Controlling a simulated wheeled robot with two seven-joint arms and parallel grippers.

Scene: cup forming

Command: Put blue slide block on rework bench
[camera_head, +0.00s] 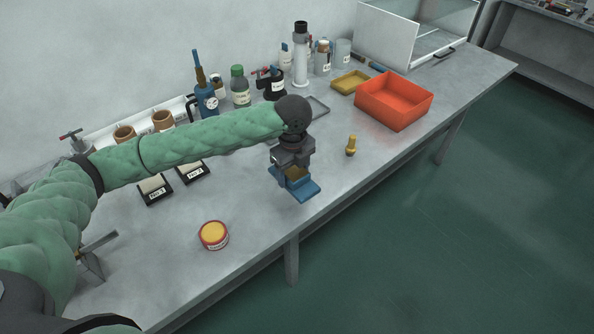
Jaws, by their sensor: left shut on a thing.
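My left gripper (287,172) is shut on the blue slide block (302,190) near the front edge of the grey bench (250,217). The block is a blue piece with a yellowish-brown part on top, and the gripper covers its upper back. I cannot tell whether the block touches the bench top or hangs just above it. My left arm reaches in from the left across the bench. My right gripper is not in view.
A brass-coloured piece (351,146) stands to the right of the gripper. An orange bin (394,101) and a yellow tray (350,82) stand farther right. A round red-and-yellow tin (214,235) sits front left. Bottles and tools line the wall. Bench space around the tin is clear.

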